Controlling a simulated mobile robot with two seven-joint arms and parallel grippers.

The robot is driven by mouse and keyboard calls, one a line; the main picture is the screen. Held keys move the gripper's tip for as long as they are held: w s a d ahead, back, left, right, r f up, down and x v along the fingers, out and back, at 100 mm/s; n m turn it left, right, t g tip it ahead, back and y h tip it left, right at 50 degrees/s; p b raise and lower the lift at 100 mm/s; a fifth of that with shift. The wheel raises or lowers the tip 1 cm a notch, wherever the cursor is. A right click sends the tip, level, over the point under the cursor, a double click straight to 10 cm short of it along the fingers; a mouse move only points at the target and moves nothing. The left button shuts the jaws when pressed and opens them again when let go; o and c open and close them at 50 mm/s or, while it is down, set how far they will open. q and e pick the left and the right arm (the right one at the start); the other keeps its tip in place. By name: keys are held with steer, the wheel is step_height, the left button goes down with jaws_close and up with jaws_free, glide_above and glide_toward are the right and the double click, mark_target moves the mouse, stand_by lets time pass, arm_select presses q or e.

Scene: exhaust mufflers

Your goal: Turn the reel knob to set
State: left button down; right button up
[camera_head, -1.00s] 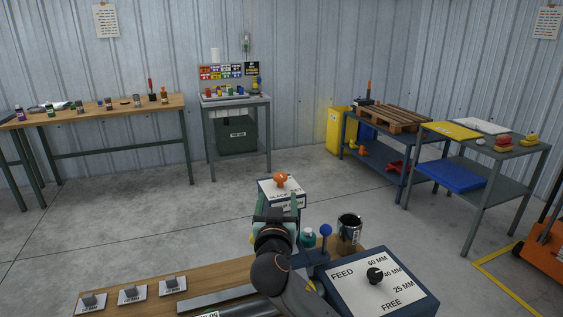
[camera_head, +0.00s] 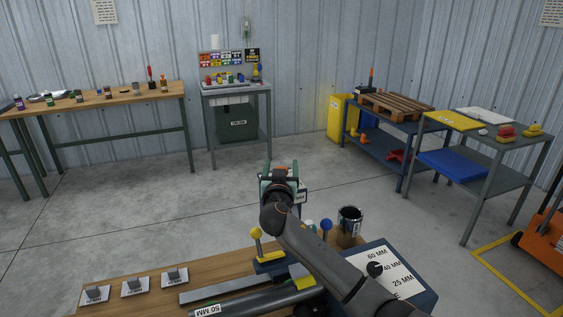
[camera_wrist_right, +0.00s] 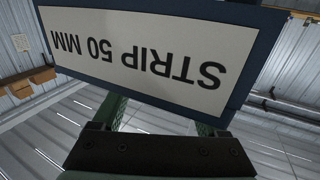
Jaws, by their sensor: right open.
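An orange knob (camera_head: 280,172) shows between the fingers of my right gripper (camera_head: 280,178). The labelled box under it (camera_head: 302,195) is mostly hidden by the gripper and wrist. Whether the fingers touch the knob cannot be told. In the right wrist view the green fingers (camera_wrist_right: 163,118) are apart, with no knob visible between them. A panel reading "STRIP 50 MM" (camera_wrist_right: 145,55), upside down, fills the view ahead of them. My left gripper is not in view.
A feed panel (camera_head: 405,270) with a black knob (camera_head: 375,268) sits at the bench's right, partly behind my arm. A blue-topped lever (camera_head: 326,225), a yellow-topped lever (camera_head: 257,233) and an open can (camera_head: 349,222) stand nearby. Several small switches lie at the left.

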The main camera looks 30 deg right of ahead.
steer(key=shift+w+d, duration=0.45)
steer(key=shift+w, duration=0.15)
jaws_close()
stand_by(0.3)
